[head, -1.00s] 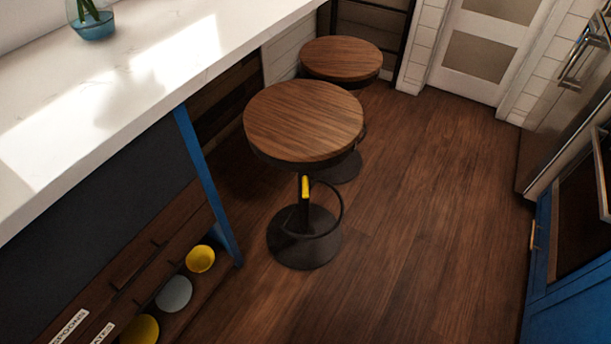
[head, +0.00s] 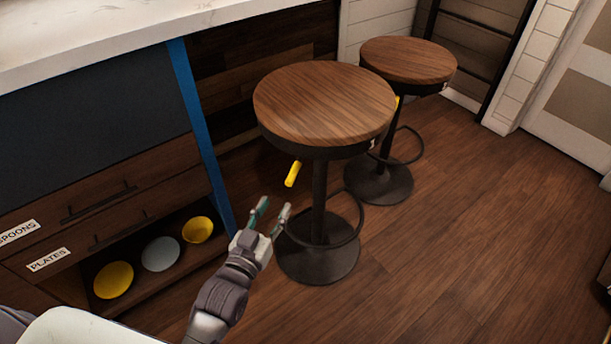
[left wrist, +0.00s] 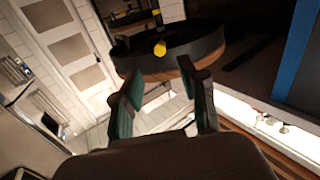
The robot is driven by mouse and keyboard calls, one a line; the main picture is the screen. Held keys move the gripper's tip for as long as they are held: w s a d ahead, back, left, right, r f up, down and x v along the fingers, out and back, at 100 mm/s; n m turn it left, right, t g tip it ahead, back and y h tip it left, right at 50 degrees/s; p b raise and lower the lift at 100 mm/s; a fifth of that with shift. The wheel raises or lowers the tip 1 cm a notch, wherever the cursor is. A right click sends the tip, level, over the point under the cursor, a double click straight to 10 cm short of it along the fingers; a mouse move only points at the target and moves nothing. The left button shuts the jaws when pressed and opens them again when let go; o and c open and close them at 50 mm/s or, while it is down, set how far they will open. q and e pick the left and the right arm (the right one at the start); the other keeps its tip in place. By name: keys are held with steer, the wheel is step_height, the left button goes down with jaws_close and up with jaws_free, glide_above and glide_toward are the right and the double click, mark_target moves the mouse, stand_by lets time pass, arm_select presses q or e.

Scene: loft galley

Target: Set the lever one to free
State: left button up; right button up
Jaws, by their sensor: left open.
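The near stool has a round wooden seat (head: 325,105) with a dark rim on a black post. A yellow-handled lever (head: 293,173) hangs below its rim on the left, tilted downward. My left gripper (head: 272,212) is open and empty, below the lever and left of the post, apart from the lever. In the left wrist view, the yellow lever end (left wrist: 160,49) shows ahead of the open fingers. The second stool (head: 408,62) stands behind, with a bit of yellow (head: 397,101) under its seat. No lever marking is readable. My right gripper is out of view.
The near stool has a foot ring (head: 358,220) and round base (head: 318,262) by my gripper. A blue panel (head: 203,130) and a low shelf with bowls (head: 160,254) are at left, under the white counter (head: 120,35). The wooden floor at right is clear.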

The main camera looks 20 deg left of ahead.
mark_target(295, 170)
arm_select(q)
steer(key=w, duration=0.4)
steer(key=w+b, duration=0.1)
steer(key=w, duration=0.3)
steer(key=w+d, duration=0.1)
steer(key=w, duration=0.3)
steer(key=shift+d, duration=0.1)
steer(key=shift+w, duration=0.55)
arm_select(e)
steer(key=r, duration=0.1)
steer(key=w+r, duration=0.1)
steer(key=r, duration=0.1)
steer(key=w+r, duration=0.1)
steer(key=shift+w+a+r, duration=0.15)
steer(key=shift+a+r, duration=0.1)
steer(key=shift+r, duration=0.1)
arm_select(q)
jaws_close()
